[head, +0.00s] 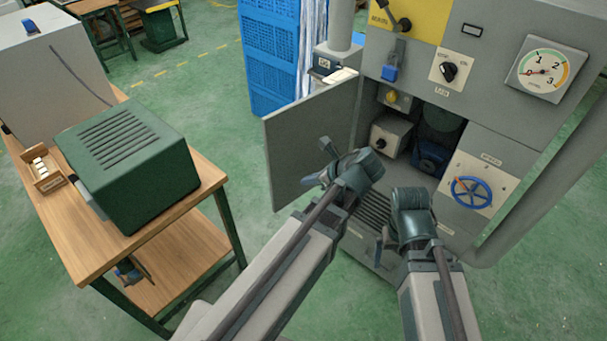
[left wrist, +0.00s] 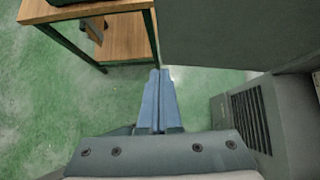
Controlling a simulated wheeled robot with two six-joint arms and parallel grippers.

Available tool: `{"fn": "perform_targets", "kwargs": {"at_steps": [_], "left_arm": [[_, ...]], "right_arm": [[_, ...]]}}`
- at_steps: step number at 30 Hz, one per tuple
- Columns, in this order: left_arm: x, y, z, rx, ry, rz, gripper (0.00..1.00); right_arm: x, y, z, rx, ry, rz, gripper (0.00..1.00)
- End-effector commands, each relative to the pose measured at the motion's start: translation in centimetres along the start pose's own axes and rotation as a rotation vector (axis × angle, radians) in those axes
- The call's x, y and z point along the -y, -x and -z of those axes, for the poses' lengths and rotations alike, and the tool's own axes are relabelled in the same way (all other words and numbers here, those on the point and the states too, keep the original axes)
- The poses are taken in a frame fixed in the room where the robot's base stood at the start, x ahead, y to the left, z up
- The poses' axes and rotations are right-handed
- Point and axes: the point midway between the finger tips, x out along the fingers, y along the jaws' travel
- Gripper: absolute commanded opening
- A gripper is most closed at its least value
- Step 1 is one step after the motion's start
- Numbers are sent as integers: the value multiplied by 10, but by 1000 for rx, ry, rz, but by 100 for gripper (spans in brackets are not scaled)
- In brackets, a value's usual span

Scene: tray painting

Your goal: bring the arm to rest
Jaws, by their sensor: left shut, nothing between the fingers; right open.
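My left gripper (head: 312,182) is in front of the open grey cabinet door (head: 308,148), to the left of my left wrist. In the left wrist view its two blue fingers (left wrist: 158,98) lie flat together, with nothing between them. They point over the green floor, between the wooden table and the grey door. My right arm's wrist (head: 410,215) is in front of the lower part of the grey machine. Its gripper is open; the fingers are mostly hidden behind the wrist.
The machine (head: 495,100) has a gauge (head: 543,70), a blue handwheel (head: 472,192) and an open compartment. A wooden table (head: 195,190) with a green vented box (head: 125,160) stands at left. Blue crates (head: 271,55) stand behind the door. Floor between table and door is clear.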

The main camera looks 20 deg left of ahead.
Motion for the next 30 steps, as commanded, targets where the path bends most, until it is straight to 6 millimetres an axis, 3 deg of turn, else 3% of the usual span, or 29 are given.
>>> {"fn": "perform_targets", "kwargs": {"at_steps": [12,16,23,30], "left_arm": [[-1,4,0,-1,2,0,0],[-4,6,9,-32,71,-1,0],[-23,24,67,-238,546,-73,0],[-46,56,130,-431,1088,-305,0]], "right_arm": [[0,3,0,0,0,0,99],[0,3,0,0,0,0,99],[0,3,0,0,0,0,99],[0,3,0,0,0,0,99]]}}
